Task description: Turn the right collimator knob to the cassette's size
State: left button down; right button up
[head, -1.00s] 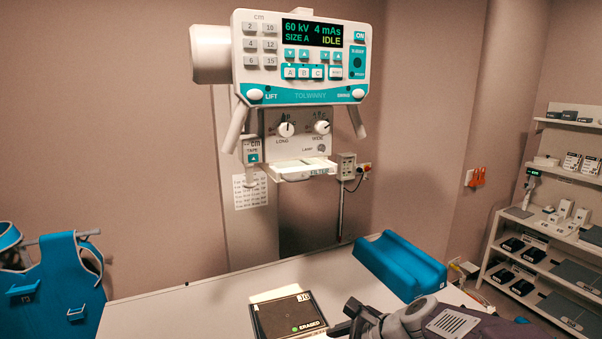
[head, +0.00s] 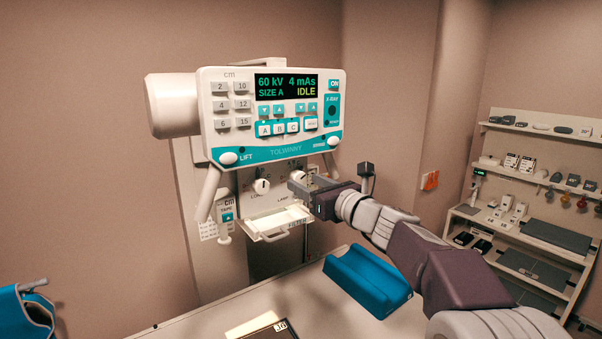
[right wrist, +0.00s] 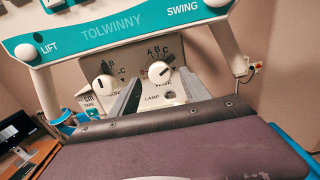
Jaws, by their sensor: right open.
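The right collimator knob (head: 297,176) is a white dial on the pale collimator panel under the console. In the right wrist view, this knob (right wrist: 157,73) has letters A, B, C above it, and its dark mark points up and right. My right gripper (head: 312,184) is open in front of the panel. In the right wrist view, its two fingers (right wrist: 158,88) lie left and right of the knob; I cannot tell whether they touch it. The left knob (right wrist: 105,86) is beside it. The dark cassette (head: 266,333) lies on the table, mostly cut off, its label seemingly reading 30. My left gripper is out of view.
The console (head: 272,113) hangs above, its screen reading SIZE A and IDLE. A filter tray (head: 275,222) juts out below the knobs. A blue padded cradle (head: 367,282) lies on the table (head: 205,325). Shelves stand at the right.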

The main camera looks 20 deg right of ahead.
aim_at(301, 180)
jog(key=x, duration=0.3)
jog(key=shift+a+p, duration=0.1)
jog(key=shift+p, duration=0.25)
jog(key=shift+s+d, duration=0.3)
jog(key=shift+a, duration=0.15)
grip_shut()
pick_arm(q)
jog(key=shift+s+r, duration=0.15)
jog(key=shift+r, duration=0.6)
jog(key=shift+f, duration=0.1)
